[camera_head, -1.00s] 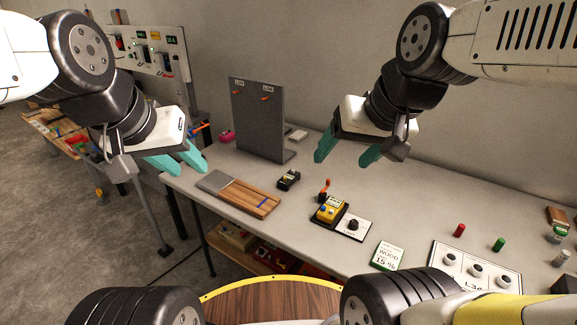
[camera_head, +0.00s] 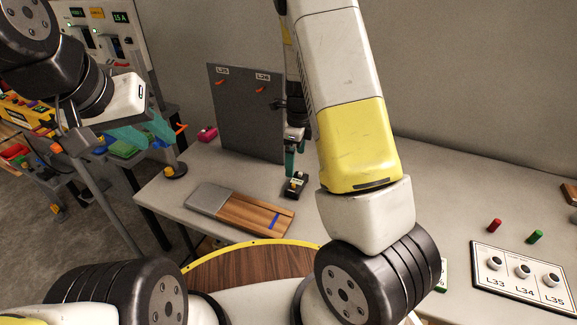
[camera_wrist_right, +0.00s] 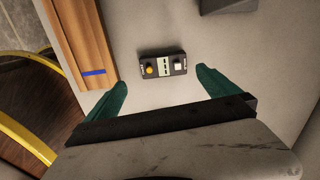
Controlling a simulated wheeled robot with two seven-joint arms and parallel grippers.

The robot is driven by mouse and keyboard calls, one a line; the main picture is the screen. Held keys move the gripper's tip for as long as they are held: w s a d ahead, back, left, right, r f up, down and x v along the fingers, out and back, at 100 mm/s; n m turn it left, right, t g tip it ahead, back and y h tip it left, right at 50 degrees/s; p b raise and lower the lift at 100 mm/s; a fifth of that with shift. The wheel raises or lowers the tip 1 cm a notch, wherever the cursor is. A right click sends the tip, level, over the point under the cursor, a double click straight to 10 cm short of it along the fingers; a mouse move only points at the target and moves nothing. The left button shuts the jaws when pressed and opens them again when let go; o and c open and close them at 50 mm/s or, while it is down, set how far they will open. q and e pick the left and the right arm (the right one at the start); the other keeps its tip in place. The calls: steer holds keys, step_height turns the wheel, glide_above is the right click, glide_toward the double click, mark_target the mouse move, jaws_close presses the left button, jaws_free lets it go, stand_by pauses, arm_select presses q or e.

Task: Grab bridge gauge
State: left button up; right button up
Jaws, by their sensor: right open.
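The small black device with a yellow knob and a white knob, apparently the bridge gauge (camera_head: 295,185), lies on the grey table. In the right wrist view the gauge (camera_wrist_right: 163,67) sits between and just beyond my fingertips, with no visible contact. My right gripper (camera_head: 296,160) points down over it and is open in the wrist view (camera_wrist_right: 162,84). My left gripper (camera_head: 148,132) is in the air at the left, off the table edge, open and empty.
A wooden board with a blue stripe (camera_head: 255,214) lies left of the gauge. A dark upright panel (camera_head: 243,115) stands behind. My right arm hides the table's middle. A white plate with several knobs (camera_head: 520,277) and red and green pegs are at the right.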

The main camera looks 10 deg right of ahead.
mark_target(297, 181)
steer(key=shift+m, duration=0.5)
steer(key=f, duration=1)
steer(key=shift+w+d, duration=0.15)
steer(key=shift+d, duration=0.2)
steer(key=shift+r, duration=0.1)
steer(key=c, duration=1.3)
